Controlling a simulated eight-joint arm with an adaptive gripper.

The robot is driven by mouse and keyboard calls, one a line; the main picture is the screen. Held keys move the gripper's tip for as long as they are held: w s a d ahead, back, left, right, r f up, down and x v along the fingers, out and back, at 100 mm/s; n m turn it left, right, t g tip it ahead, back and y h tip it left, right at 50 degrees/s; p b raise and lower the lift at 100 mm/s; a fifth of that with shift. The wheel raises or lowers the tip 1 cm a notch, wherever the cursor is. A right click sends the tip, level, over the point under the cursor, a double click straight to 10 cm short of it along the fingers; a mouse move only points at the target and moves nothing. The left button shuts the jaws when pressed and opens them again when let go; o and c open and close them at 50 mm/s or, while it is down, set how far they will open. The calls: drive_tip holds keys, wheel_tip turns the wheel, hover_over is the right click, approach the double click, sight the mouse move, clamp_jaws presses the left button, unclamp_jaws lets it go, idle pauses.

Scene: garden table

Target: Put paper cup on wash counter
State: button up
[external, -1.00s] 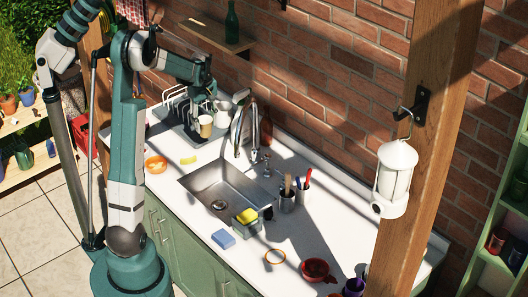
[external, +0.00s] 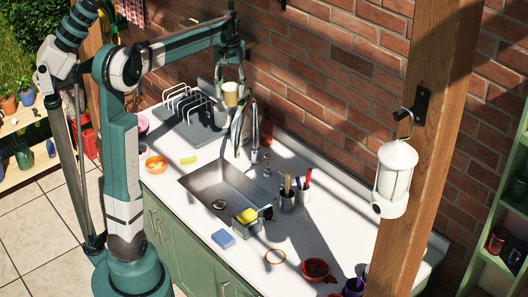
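The paper cup (external: 231,96) is pale tan and upright. It is in the air in front of the brick wall, beside the faucet's top and above the back of the counter. My gripper (external: 230,78) points down at the cup's upper part and appears closed around it; the fingers are small and partly hidden in this view. The wash counter (external: 325,218) is a long white top on green cabinets, with a metal sink (external: 204,184) set into it.
A grey drying mat (external: 207,133) with a wire rack (external: 180,101) lies left of the faucet (external: 239,126). An orange bowl (external: 156,165), blue sponge (external: 223,239), utensil holders (external: 287,202) and red bowl (external: 316,270) stand on the counter. Counter between the holders and red bowl is clear.

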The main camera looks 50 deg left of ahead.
drive_tip(key=w+d+r+m+p, duration=0.1)
drive_tip(key=d+r+m+p, duration=0.1)
drive_tip(key=d+r, duration=0.6)
drive_tip(key=w+d+r+m+p, duration=0.15)
drive_tip(key=d+r, duration=0.35)
drive_tip(key=d, duration=0.6)
drive_tip(key=d+f+m+p, duration=0.1)
drive_tip(key=d+f+m, duration=0.1)
drive_tip(key=d+f, duration=1.5)
drive_tip(key=s+d+f, duration=0.2)
drive_tip(key=d+f, duration=0.2)
drive_tip(key=f, duration=0.2)
drive_tip(key=s+d+f+m, duration=0.1)
drive_tip(key=s+d+f, duration=0.2)
drive_tip(key=f, duration=0.3)
drive_tip(key=s+d+f+m+p, duration=0.1)
drive_tip(key=s+d+f, duration=0.2)
drive_tip(key=f, duration=0.3)
drive_tip(key=shift+s+d, duration=0.2)
drive_tip(key=shift+d, duration=0.6)
drive_tip(key=shift+f, duration=0.1)
drive_tip(key=shift+f, duration=2.85)
drive_tip(key=shift+f, duration=0.1)
